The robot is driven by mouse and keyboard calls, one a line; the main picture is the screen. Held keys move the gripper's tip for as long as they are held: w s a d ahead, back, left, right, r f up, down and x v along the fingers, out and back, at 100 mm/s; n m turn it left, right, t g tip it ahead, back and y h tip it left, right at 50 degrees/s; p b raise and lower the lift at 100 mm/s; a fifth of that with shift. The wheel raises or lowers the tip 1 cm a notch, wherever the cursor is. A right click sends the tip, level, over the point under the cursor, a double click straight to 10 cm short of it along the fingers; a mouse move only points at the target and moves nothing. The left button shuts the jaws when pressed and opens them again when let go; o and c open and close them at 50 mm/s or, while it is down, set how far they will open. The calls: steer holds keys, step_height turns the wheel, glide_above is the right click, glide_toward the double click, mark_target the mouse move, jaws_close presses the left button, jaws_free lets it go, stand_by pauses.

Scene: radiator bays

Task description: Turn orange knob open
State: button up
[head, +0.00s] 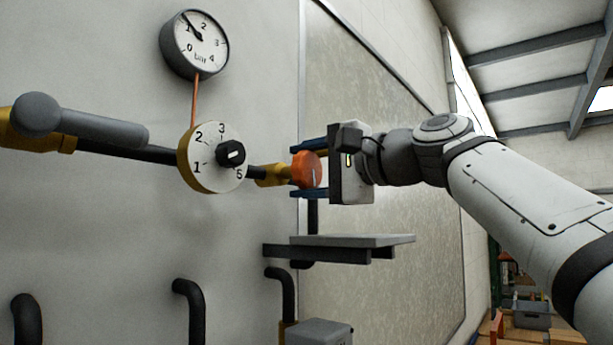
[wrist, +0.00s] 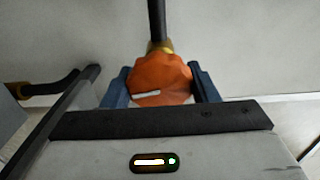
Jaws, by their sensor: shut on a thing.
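The orange knob (head: 306,170) sits on a brass fitting (head: 272,175) at the right end of the dark horizontal pipe. It has a pale mark line on its face. My gripper (head: 309,169) reaches it from the right, with one blue finger above and one below. In the wrist view the knob (wrist: 160,80) lies between the two blue fingers, and its white mark runs nearly level, slightly tilted. My gripper is shut on the knob. Parts of the knob's sides are hidden by the fingers.
A numbered dial (head: 216,157) with a black hub sits left of the knob. A pressure gauge (head: 194,45) is above it. A grey lever handle (head: 80,120) is at far left. A small shelf (head: 345,241) juts out below my gripper. Bent pipes (head: 188,305) stand lower down.

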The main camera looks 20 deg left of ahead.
steer(key=n+b, duration=0.1)
steer(key=n, duration=0.3)
steer(key=shift+f+n, duration=0.15)
steer(key=shift+n, duration=0.15)
steer(key=n+b, duration=0.1)
steer(key=n, duration=0.2)
steer(key=shift+n, duration=0.4)
steer(key=n+b, duration=0.1)
steer(key=n, duration=0.3)
steer(key=n+b, duration=0.1)
steer(key=n, duration=0.8)
steer(key=shift+w+b, duration=0.1)
steer(key=shift+b, duration=0.2)
steer(key=n, duration=0.8)
steer(key=shift+n+b, duration=0.3)
steer(key=shift+b, duration=0.1)
steer(key=shift+n, duration=1.9)
